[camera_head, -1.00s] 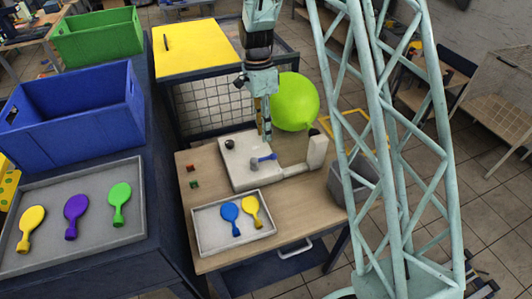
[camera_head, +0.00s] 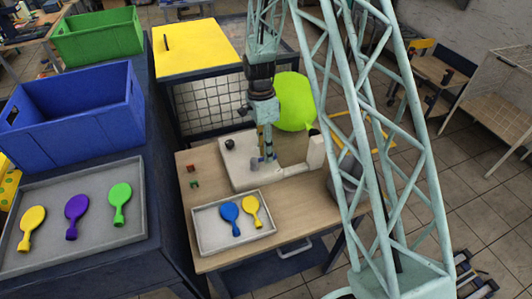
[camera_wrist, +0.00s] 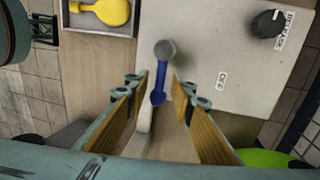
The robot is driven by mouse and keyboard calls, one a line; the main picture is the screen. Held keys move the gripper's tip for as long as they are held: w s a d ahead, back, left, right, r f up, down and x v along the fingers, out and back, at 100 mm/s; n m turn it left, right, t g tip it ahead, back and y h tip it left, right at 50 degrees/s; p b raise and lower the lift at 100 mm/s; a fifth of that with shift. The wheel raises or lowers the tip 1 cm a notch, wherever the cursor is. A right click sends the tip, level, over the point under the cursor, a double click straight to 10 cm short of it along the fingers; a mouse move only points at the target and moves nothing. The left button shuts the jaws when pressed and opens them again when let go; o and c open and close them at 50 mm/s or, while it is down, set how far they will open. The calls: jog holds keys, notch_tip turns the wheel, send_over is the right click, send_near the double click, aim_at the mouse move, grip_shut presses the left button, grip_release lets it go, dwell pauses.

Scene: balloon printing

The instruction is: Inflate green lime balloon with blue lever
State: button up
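The lime green balloon (camera_head: 291,103) is large and round at the right end of the white inflating machine (camera_head: 240,178), partly hidden by my arm. Its edge also shows in the wrist view (camera_wrist: 263,158). The blue lever (camera_wrist: 158,88) extends from a round grey pivot (camera_wrist: 165,49) on the machine, beside an "OFF" label. My gripper (camera_wrist: 158,88) is open, with one finger on each side of the lever and visible gaps to both. In the head view my gripper (camera_head: 266,150) hides most of the lever.
A grey tray (camera_head: 203,236) with a blue and a yellow balloon lies in front of the machine. A black release knob (camera_wrist: 267,23) stands on the machine. Red and green buttons (camera_head: 192,176) are left on the wooden table. A blue bin (camera_head: 75,115) stands at left.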

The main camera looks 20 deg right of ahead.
jog(key=shift+c, duration=0.7)
grip_shut()
